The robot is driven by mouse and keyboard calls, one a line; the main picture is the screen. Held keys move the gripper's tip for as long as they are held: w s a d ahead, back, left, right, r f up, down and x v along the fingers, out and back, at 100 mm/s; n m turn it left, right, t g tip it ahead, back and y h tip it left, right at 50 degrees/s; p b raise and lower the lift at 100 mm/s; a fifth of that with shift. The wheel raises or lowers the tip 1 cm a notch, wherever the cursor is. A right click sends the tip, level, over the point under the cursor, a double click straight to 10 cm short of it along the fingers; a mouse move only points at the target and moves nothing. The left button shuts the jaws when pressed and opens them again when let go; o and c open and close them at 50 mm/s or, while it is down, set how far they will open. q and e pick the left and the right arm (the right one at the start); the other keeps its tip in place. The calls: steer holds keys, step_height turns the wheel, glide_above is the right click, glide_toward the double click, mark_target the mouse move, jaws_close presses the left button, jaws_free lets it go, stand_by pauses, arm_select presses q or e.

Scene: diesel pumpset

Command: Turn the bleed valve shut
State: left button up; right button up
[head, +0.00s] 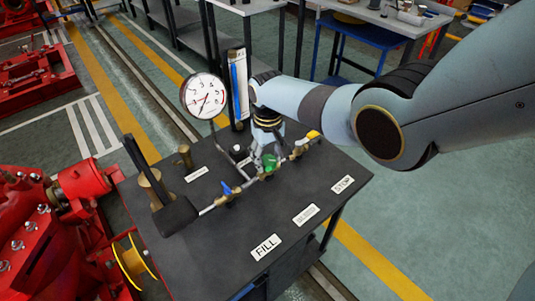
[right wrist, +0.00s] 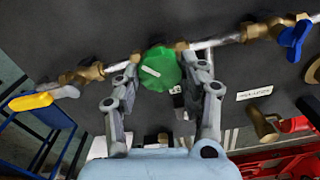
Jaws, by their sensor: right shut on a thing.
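The green knob (head: 269,162), which I take to be the bleed valve, sits on a metal pipe on the dark bench top. In the right wrist view the green knob (right wrist: 160,69) is round with a pale bar mark on its face. My right gripper (head: 266,152) reaches down over it from the upper right; its fingers (right wrist: 160,75) are shut on the knob, one on each side. In the head view the wrist hides part of the grip. My left gripper is not in view.
A blue-handled valve (head: 227,188) and a yellow-handled valve (head: 312,135) flank the knob on the same pipe. A pressure gauge (head: 203,96) and a tall blue-column tube (head: 238,85) stand behind. A black lever pump (head: 160,195) is at the left.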

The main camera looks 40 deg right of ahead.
mark_target(268, 159)
steer(key=m+p, duration=0.1)
steer(key=m, duration=0.3)
steer(key=shift+m, duration=0.3)
steer(key=shift+s+d+m, duration=0.1)
steer(key=shift+m, duration=1.8)
steer(key=o, duration=1.2)
steer(key=shift+c, duration=0.2)
step_height(268, 159, up, 12)
